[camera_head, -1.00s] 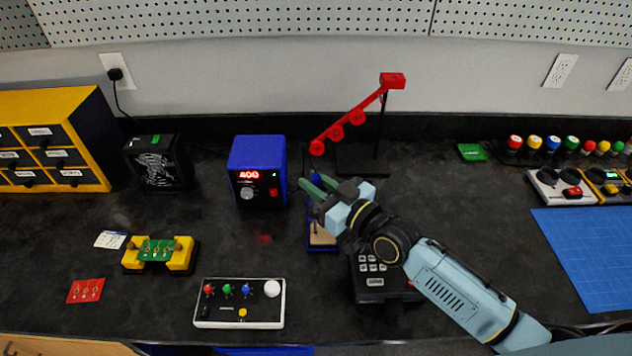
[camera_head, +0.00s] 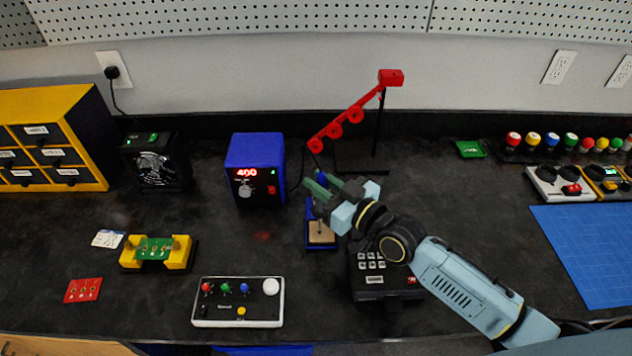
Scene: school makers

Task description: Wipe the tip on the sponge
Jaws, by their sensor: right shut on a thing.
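My right gripper (camera_head: 323,190) reaches in from the right and is shut on the soldering iron (camera_head: 321,178). Only a little of its blue handle shows between the green fingers. The tan sponge (camera_head: 322,238) lies in the blue stand's tray (camera_head: 308,243) just below the gripper. A thin grey shaft, apparently the iron's tip, points down over the sponge. I cannot tell whether it touches. My left gripper is not in view.
The blue soldering station (camera_head: 256,168) with a red 400 display stands left of the gripper. A black keypad box (camera_head: 372,282) sits under my right arm. A red jointed arm (camera_head: 350,115) stands behind. A white control box (camera_head: 238,312) lies in front.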

